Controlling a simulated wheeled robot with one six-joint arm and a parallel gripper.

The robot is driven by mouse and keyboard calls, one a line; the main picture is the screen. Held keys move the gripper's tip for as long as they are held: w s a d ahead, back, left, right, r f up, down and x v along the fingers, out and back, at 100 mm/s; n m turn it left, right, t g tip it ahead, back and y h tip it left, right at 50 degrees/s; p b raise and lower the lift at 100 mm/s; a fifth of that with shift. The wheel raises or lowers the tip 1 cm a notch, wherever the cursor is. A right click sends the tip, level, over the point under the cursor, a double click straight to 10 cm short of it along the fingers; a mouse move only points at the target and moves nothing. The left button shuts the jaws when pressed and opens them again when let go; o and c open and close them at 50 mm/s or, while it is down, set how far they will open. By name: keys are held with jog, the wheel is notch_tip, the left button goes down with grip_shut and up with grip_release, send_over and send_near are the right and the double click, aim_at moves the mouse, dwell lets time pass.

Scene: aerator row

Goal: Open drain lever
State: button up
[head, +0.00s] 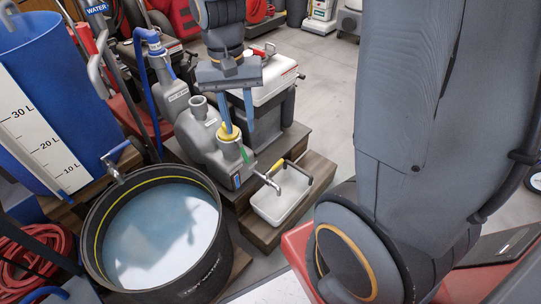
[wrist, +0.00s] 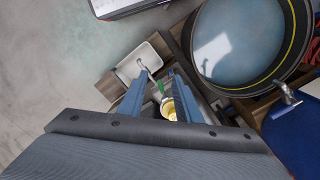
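A small green lever (head: 243,154) sits at the front of a grey pump-like unit (head: 204,135), close to a yellow collar (head: 229,132) and behind a metal spout (head: 268,181). In the wrist view the green lever (wrist: 162,88) and yellow collar (wrist: 168,108) show between my two blue fingers. I cannot tell which part is the drain lever; the green one is nearest my gripper. My gripper (head: 238,128) is open, fingers pointing down, with its tips just above the collar and lever. Contact cannot be made out.
A black round tub (head: 92,262) of cloudy water stands at left front, beside a blue barrel (head: 52,85) with a tap. A white tray (head: 283,204) sits under the spout on a wooden step. A white-lidded box (head: 278,80) stands behind.

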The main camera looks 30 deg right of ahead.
jog(key=w+d+f+m+b, duration=0.3)
jog(key=w+d+f+m, duration=0.35)
jog(key=f, duration=0.55)
jog(key=m+g+b, duration=0.1)
jog(key=m+b, duration=0.1)
send_near(275, 167)
jog(key=w+d, duration=0.1)
jog(key=f, duration=0.2)
jog(key=f+b, duration=0.1)
jog(key=f, duration=0.2)
jog(key=s+f+b, duration=0.1)
jog(key=f, duration=0.1)
jog(key=shift+d+f, duration=0.25)
jog(key=shift+f, duration=0.1)
grip_shut()
